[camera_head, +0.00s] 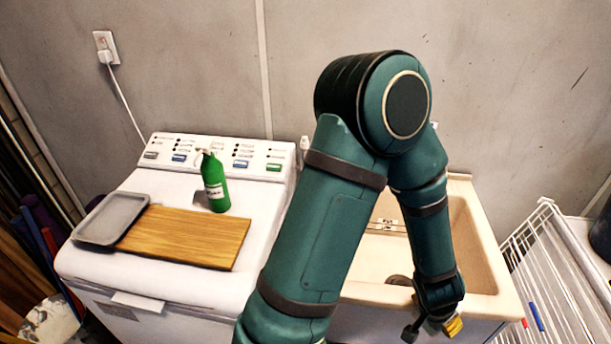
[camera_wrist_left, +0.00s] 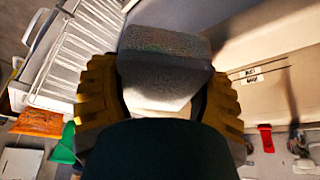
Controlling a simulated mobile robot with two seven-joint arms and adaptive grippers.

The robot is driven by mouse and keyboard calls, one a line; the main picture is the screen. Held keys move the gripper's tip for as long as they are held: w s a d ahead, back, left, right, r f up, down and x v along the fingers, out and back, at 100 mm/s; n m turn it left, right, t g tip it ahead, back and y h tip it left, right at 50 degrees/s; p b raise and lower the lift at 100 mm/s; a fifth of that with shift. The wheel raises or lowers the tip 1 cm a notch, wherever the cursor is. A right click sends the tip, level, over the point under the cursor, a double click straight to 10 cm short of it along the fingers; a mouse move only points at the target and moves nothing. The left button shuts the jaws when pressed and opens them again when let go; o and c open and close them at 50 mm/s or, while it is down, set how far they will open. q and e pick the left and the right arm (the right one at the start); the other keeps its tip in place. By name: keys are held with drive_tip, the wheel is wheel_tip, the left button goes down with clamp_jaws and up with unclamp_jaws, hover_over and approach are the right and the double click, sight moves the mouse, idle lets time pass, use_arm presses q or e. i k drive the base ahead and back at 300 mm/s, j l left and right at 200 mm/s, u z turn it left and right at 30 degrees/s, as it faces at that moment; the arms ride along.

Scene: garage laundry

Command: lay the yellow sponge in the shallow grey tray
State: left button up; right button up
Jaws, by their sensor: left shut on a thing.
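The shallow grey tray (camera_head: 110,218) lies empty on the washing machine's top, at its left side. My left gripper (camera_head: 433,328) hangs low at the right, over the front of the sink and far from the tray. It is shut on a grey block (camera_wrist_left: 165,75), which shows between the ribbed yellow fingers in the left wrist view. The block has a dark, speckled face and a paler one. A small patch of yellow shows at the gripper in the head view. I cannot make out a clearly yellow sponge. My right gripper is not in view.
A wooden board (camera_head: 190,238) lies beside the tray on the washing machine (camera_head: 165,285). A green bottle (camera_head: 215,183) stands behind the board. The pale sink (camera_head: 480,245) is at the right, partly behind my arm. A white wire rack (camera_head: 550,265) stands further right.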

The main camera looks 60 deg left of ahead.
sight(116, 219)
drive_tip(key=k+l, duration=0.1)
drive_tip(key=k, duration=0.7)
drive_tip(key=k+u, duration=0.4)
drive_tip(key=k, duration=0.2)
